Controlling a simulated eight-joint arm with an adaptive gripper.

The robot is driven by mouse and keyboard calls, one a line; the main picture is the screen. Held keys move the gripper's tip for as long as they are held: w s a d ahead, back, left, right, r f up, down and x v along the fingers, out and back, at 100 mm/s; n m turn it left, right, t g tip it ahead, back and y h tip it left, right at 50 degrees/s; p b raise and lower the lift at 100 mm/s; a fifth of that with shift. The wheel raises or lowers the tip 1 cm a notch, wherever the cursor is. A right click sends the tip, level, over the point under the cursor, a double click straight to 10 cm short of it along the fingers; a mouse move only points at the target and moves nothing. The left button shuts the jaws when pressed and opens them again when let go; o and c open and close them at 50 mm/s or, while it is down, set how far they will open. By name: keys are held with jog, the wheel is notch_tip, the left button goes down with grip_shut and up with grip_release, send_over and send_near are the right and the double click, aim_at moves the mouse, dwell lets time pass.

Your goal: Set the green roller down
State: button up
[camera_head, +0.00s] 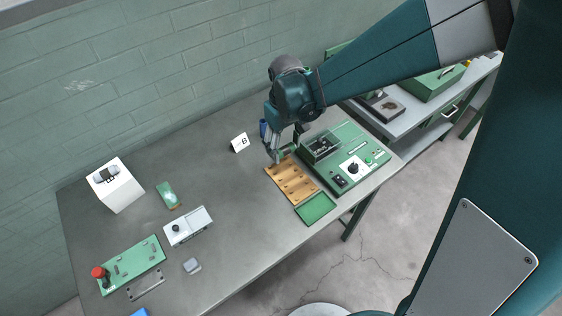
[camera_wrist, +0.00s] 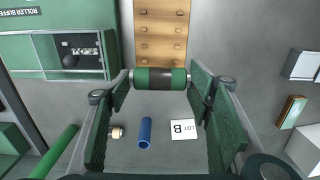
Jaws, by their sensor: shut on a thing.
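My gripper (camera_head: 276,150) is at the back edge of the wooden board (camera_head: 291,184), over the grey table. In the wrist view, my gripper (camera_wrist: 160,85) is shut on the green roller (camera_wrist: 143,77), a green cylinder with a dark middle band and pale ends. The roller lies crosswise between the two fingertips, just off the near end of the wooden board (camera_wrist: 160,50). The board has several dark-marked slots. In the head view the roller (camera_head: 288,149) is small and partly covered. I cannot tell whether it touches anything below.
A green panel (camera_head: 368,170) with a clear-lidded box (camera_head: 321,146) stands beside the board. An empty green tray (camera_head: 315,208) is at its front end. A blue cylinder (camera_wrist: 145,132) and a "LOT B" card (camera_wrist: 184,130) are near my gripper.

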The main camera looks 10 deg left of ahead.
jog(key=shift+w+a+p, duration=0.45)
jog(key=shift+w+a, duration=0.4)
jog(key=shift+a, duration=0.1)
jog(key=shift+f, duration=0.1)
jog(key=shift+f, duration=2.85)
jog(key=shift+f, duration=2.1)
jog(key=shift+f, duration=0.15)
jog(key=o, duration=0.9)
jog(key=shift+o, duration=0.2)
